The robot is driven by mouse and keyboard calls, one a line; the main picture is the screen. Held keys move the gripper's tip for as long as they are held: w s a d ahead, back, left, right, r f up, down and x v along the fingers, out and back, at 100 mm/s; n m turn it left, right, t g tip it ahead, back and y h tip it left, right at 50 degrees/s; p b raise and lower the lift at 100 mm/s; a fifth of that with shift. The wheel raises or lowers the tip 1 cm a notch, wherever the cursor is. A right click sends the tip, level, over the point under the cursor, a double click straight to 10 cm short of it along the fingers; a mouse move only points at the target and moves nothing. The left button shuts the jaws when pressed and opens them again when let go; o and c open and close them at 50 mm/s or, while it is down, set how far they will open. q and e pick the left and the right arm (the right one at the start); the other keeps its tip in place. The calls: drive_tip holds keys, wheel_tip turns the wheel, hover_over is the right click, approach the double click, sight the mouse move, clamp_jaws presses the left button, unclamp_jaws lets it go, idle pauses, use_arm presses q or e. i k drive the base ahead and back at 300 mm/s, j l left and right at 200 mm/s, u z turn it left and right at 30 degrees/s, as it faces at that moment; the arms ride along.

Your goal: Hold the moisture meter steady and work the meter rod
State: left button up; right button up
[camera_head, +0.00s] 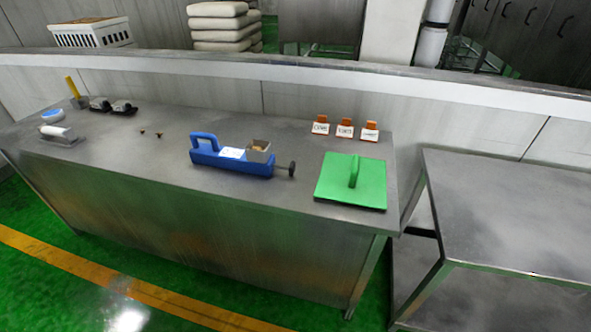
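The blue moisture meter (232,161) lies on the metal table (130,175), right of its middle. It has a raised loop handle (204,139) at its left end and a white label on top. A small grey open box (258,151) with something tan inside sits at its right part. The meter rod (285,169), thin with a dark round knob, sticks out of the meter's right end. Neither of my grippers shows in the head view, and nothing touches the meter or rod.
A green board with a handle (333,191) lies right of the rod. Orange clips with white cards (344,128) stand behind it. A white-grey tool (58,134) and dark items (100,104) sit far left. A second table (510,215) stands right, across a gap.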

sight(291, 169)
drive_tip(key=i+j+z, duration=0.2)
drive_tip(key=i+j, duration=0.15)
drive_tip(key=j, duration=0.25)
drive_tip(key=i+j+z, duration=0.2)
drive_tip(key=j, duration=0.45)
drive_tip(key=i+j+z, duration=0.1)
drive_tip(key=i+j, duration=0.15)
drive_tip(key=j, duration=0.1)
